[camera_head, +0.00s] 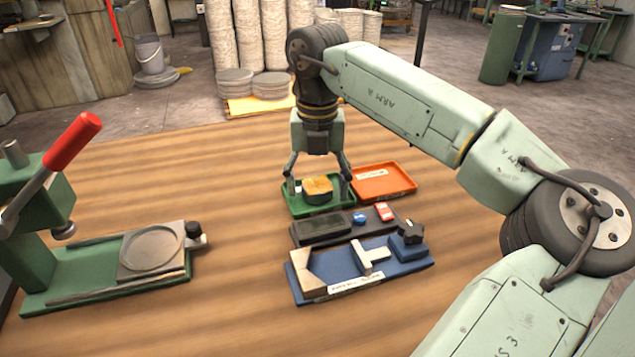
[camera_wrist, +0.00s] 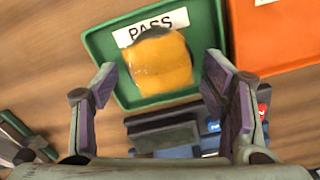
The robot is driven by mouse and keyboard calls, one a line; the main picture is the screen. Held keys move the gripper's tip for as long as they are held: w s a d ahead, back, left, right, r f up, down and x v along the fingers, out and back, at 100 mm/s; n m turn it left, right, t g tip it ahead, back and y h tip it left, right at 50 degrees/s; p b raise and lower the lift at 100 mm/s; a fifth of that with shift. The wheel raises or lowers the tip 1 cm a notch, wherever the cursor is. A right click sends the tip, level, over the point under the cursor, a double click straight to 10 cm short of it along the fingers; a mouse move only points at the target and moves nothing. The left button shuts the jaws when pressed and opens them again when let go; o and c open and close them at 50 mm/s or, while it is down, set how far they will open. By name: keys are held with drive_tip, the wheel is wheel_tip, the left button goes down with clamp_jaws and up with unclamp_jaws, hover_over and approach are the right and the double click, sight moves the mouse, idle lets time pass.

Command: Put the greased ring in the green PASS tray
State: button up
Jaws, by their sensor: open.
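The greased ring (camera_head: 317,188) is a squat piece with a yellow-orange greasy top and a dark side. It rests in the green PASS tray (camera_head: 318,211). In the wrist view the ring (camera_wrist: 157,65) lies over the lower edge of the white PASS label in the tray (camera_wrist: 104,46). My gripper (camera_head: 317,181) points down over the tray with its fingers spread apart. In the wrist view the gripper (camera_wrist: 159,82) is open, one finger to each side of the ring, with visible gaps. Its exact height above the tray is hard to tell.
An orange tray (camera_head: 391,183) sits right beside the green one. In front are a dark tray (camera_head: 324,228) with small items and a blue fixture (camera_head: 318,291). A green press with a red handle (camera_head: 73,140) stands at left. The wooden table between is clear.

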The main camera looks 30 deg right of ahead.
sight(317, 191)
drive_tip(key=shift+r, duration=0.1)
wheel_tip(317, 191, up, 12)
drive_tip(key=p, duration=0.8)
